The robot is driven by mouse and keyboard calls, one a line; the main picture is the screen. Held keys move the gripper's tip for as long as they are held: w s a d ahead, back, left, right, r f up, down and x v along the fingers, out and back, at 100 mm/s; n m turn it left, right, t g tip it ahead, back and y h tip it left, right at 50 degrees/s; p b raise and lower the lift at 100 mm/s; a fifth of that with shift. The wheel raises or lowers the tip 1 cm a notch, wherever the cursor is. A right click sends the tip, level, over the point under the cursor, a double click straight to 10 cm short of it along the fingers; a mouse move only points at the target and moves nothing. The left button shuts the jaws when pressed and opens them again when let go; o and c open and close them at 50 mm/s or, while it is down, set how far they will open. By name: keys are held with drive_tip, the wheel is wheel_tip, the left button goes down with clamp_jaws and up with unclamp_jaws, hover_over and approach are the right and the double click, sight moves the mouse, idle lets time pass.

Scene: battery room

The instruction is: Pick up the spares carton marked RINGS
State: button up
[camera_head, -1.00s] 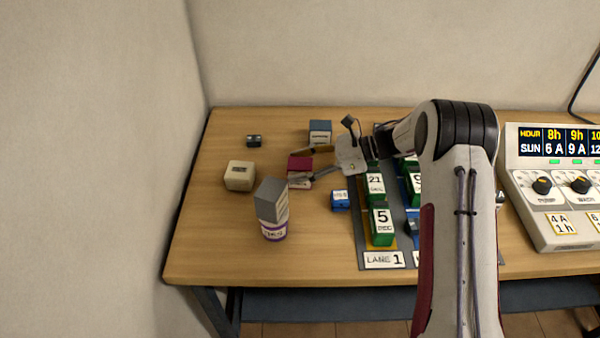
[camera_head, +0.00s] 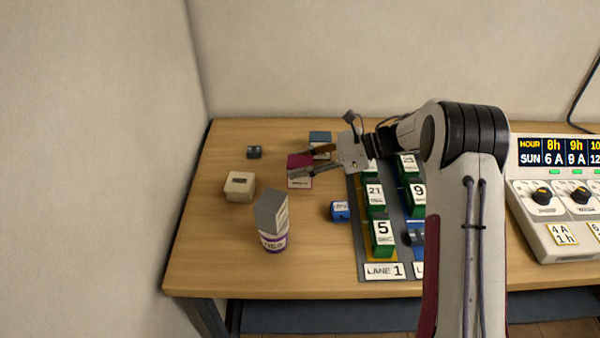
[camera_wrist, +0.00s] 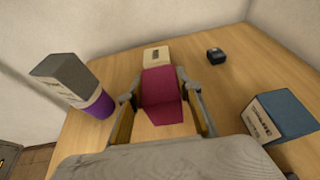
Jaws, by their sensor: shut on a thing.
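A maroon-topped carton (camera_head: 299,180) with a pale label is between the fingers of my gripper (camera_head: 298,164), left of the lane board. Its label is too small to read, so I cannot tell whether it says RINGS. In the wrist view the maroon top of the carton (camera_wrist: 160,88) fills the space between the two fingers of my gripper (camera_wrist: 160,92), which is shut on its sides. The carton looks slightly raised, but its underside is hidden.
A blue-topped carton (camera_head: 320,137) stands close behind. A cream box (camera_head: 240,186) and a small dark block (camera_head: 254,152) are to the left. A grey box (camera_head: 271,210) sits tilted on a purple-banded tub (camera_head: 273,241). A small blue block (camera_head: 340,211) lies beside the lane board (camera_head: 347,262).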

sight(299, 161)
drive_tip(key=shift+r, duration=2.8)
drive_tip(key=shift+a, duration=0.15)
